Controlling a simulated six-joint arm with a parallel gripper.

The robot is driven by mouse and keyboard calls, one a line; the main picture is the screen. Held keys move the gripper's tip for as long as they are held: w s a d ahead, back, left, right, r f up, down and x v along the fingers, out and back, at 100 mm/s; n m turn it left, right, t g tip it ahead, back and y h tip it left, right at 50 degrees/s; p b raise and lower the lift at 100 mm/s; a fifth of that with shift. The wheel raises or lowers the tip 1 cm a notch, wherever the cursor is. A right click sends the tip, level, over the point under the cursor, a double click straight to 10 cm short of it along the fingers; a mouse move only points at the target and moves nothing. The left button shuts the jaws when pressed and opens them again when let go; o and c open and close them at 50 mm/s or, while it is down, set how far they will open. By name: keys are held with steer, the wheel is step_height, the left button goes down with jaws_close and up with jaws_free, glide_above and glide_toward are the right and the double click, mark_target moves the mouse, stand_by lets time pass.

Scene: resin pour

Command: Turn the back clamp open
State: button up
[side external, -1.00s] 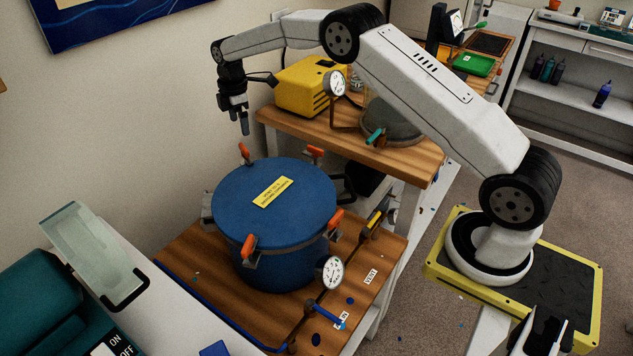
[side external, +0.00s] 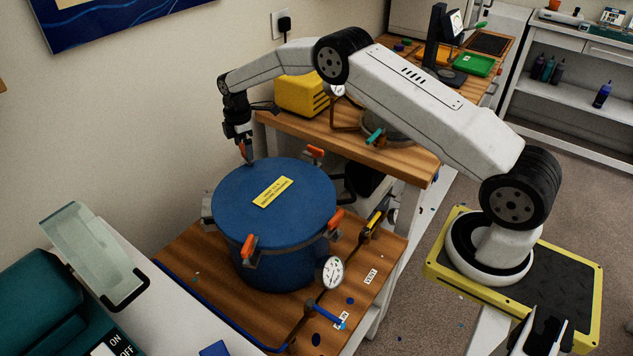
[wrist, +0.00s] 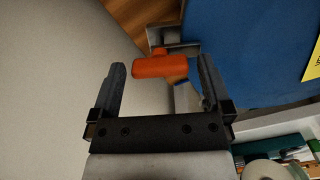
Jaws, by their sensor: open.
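The blue pressure pot (side external: 273,225) stands on the wooden bench with its lid on and a yellow label (side external: 273,192) on top. Orange-handled clamps sit around its rim. The back clamp (side external: 242,151) is at the pot's far left edge, beside the wall. My gripper (side external: 246,158) points down at this clamp. In the wrist view, my gripper (wrist: 160,82) is open, and the clamp's orange handle (wrist: 160,67) lies crosswise between and just beyond the fingertips. I cannot tell whether the fingers touch it. The clamp's metal bracket (wrist: 173,38) shows beside the blue lid.
Other orange clamps stand at the right back (side external: 314,152), right front (side external: 336,218) and front left (side external: 248,245). The wall is close behind my gripper. A yellow machine (side external: 303,95) stands on the rear bench. A gauge (side external: 330,272) and pipe valves are at the front right.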

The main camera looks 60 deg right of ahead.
steer(key=c, duration=1.1)
steer(key=shift+m, duration=0.4)
steer(key=m, duration=1.2)
steer(key=shift+w, duration=0.1)
steer(key=m, duration=0.5)
